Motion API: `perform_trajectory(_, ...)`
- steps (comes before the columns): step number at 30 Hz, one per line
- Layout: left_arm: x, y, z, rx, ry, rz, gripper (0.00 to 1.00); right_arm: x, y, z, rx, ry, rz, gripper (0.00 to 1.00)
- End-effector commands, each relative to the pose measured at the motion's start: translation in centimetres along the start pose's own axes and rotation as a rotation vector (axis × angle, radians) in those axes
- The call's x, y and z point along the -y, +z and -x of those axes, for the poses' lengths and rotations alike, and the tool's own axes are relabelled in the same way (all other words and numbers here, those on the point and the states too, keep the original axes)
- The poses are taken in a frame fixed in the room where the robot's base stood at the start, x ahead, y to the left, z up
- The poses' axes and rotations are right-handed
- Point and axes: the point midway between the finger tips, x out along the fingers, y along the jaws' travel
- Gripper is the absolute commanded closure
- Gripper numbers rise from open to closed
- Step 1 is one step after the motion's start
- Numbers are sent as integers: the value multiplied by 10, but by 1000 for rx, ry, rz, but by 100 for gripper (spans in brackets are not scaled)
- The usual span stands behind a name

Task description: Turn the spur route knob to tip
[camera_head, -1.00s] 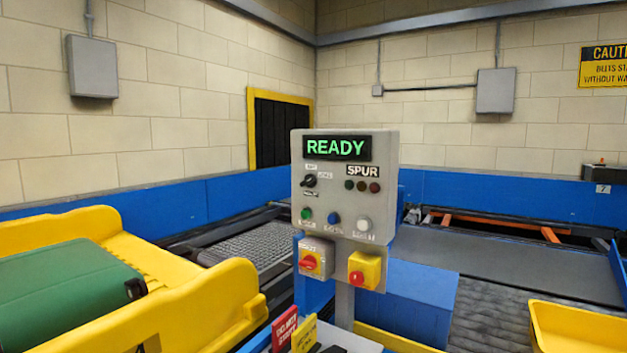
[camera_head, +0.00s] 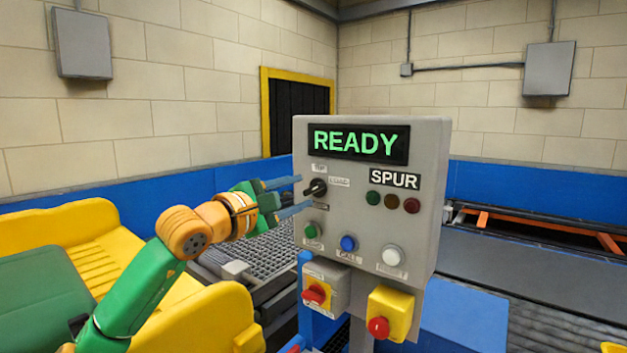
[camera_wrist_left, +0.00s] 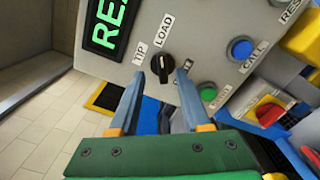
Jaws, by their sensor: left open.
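The spur route knob (camera_head: 316,188) is a small black knob at the upper left of the grey control panel (camera_head: 436,150). Labels TIP (camera_head: 319,168) and LOAD (camera_head: 339,182) sit around it. Its pale pointer mark seems to face LOAD. My left gripper (camera_head: 303,192) reaches in from the left, open, with its two fingertips close to the knob. In the left wrist view the knob (camera_wrist_left: 161,68) sits between and just beyond the open fingertips (camera_wrist_left: 161,76). I cannot tell whether they touch it. My right gripper is out of view.
A lit READY display (camera_head: 357,142) is above the knob. Green (camera_head: 310,231), blue (camera_head: 348,243) and white (camera_head: 392,256) buttons are below it. A red-yellow switch (camera_head: 318,292) and a red stop button (camera_head: 379,327) hang lower. A yellow tray (camera_head: 205,320) is at left.

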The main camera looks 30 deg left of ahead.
Motion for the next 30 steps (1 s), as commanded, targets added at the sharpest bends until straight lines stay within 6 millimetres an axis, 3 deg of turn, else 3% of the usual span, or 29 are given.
perform_trajectory(1, -5, 3, -9, 1, -4, 5, 52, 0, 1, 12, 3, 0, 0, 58)
perform_trajectory(5, -2, 2, -23, 1, -2, 4, 52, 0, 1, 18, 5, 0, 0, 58)
perform_trajectory(12, 1, 0, -26, 1, -2, 4, 52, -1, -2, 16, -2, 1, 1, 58)
perform_trajectory(18, 1, 0, -26, 1, -2, 5, 100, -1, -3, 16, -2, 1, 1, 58)
perform_trajectory(30, 1, 0, -26, 3, -1, 40, 100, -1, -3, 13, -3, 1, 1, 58)
